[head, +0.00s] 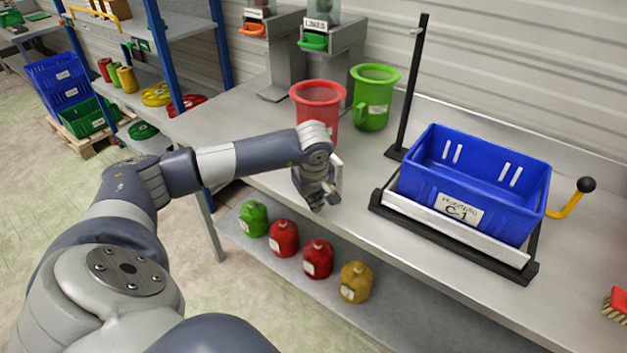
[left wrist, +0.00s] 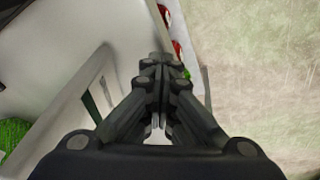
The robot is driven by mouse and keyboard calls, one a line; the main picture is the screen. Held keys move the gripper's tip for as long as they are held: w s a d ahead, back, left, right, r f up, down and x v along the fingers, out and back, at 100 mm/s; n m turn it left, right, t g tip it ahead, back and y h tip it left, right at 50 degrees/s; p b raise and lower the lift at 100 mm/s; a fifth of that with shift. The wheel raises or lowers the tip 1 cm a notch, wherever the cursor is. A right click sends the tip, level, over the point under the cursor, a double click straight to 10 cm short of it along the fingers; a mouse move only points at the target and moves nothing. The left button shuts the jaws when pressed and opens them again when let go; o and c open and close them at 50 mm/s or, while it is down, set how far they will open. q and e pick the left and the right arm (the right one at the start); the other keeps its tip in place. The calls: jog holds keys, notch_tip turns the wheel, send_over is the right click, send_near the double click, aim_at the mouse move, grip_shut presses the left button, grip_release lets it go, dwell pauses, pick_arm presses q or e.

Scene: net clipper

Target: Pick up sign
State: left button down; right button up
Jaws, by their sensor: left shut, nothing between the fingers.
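My left gripper (head: 316,203) hangs over the front part of the grey workbench (head: 250,135), with its fingers together and empty. The left wrist view shows the closed fingertips (left wrist: 160,62) above the bench edge. A pale upright piece (head: 337,176) shows right beside the gripper; I cannot tell if it is a sign. A pale bar (left wrist: 62,105) lies left of the fingers in the wrist view. A white card marked C-1 (head: 459,211) is on the front of the blue crate (head: 432,185), right of the gripper. My right gripper is not in view.
A red jug (head: 318,101) and a green jug (head: 373,97) stand behind the gripper. Several containers (head: 284,239) sit on the lower shelf.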

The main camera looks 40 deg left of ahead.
pick_arm(q)
jog(key=c, duration=1.9)
grip_release()
jog(key=v, duration=1.2)
jog(key=shift+s, duration=0.1)
